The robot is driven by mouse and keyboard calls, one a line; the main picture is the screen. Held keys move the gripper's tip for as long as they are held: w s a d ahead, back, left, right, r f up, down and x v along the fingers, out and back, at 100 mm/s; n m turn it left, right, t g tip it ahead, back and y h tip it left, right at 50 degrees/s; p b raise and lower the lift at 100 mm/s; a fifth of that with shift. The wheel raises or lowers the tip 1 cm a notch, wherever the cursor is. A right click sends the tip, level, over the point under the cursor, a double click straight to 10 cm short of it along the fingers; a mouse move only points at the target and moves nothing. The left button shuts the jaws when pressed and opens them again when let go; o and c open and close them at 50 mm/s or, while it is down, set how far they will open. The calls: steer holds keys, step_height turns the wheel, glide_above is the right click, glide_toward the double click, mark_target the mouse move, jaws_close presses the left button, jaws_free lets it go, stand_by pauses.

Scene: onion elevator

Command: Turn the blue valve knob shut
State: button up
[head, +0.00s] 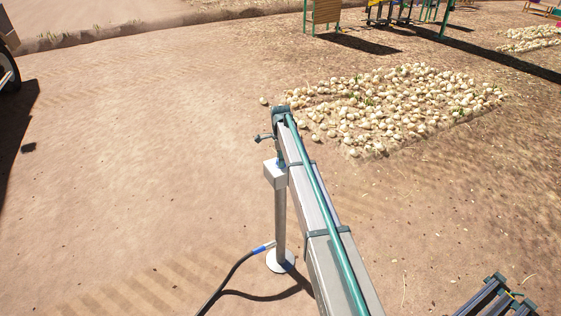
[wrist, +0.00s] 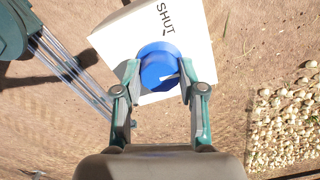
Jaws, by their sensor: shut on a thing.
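The blue valve knob (wrist: 157,62) sits on a white box (wrist: 118,38) lettered "SHUT" near its upper edge, with a small tick beside the word. A white pointer mark on the knob is toward its lower right, away from the "SHUT" lettering. My gripper (wrist: 160,72) is shut on the knob, one finger on each side of it. In the head view the white box (head: 272,176) stands on top of a grey post, with my arm reaching out above it. The knob itself is hidden there.
The post (head: 280,222) has a round foot with a dark, blue-ended hose (head: 234,268) beside it. A heap of onions (head: 400,105) lies on the ground to the right. Dark metal rails (head: 495,298) show at lower right. Bare soil left of the post is open.

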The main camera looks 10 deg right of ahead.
steer(key=n+b, duration=0.1)
steer(key=n, duration=0.5)
steer(key=shift+n, duration=0.3)
steer(key=n, duration=0.6)
steer(key=shift+n+b, duration=0.3)
steer(key=o, duration=1.1)
steer(key=shift+o, duration=0.2)
step_height(320, 180, up, 12)
